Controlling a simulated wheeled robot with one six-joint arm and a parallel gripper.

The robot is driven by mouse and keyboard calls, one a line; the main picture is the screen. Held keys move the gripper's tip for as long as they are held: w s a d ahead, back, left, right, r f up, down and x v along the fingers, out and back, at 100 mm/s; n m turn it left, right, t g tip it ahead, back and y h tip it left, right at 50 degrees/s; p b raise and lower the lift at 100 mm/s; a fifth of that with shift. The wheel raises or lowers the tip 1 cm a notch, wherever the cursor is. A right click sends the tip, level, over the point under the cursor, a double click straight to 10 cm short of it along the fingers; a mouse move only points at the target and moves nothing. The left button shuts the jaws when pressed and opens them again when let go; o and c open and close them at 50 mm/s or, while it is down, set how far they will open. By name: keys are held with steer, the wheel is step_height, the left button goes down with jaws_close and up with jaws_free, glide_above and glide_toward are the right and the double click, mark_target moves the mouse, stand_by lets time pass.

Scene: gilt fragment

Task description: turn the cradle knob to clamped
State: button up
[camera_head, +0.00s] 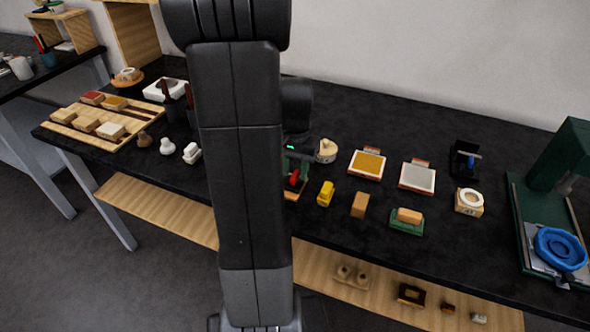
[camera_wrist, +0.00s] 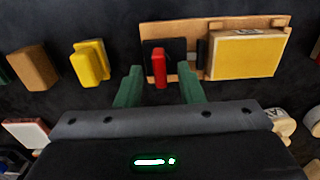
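The cradle is a wooden board (camera_wrist: 188,65) in the wrist view, with a dark plate and a pale yellow block (camera_wrist: 245,54) on it. The red knob (camera_wrist: 158,68) stands against the dark plate. My gripper (camera_wrist: 159,85) is open, its two green fingers either side of the red knob with a gap on each side. Contact with the knob is not visible. In the head view the red knob (camera_head: 294,178) shows just below my gripper, and my arm hides most of the cradle. The knob's setting marks are not readable.
A yellow piece (camera_head: 325,193) and a tan block (camera_head: 359,205) stand close to the right of the cradle. Framed pads, a green-based block and a green press (camera_head: 545,205) stand further right. A wooden tray (camera_head: 65,127) of blocks is at the left.

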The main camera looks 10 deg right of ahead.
steer(key=shift+f, duration=0.2)
jaws_close()
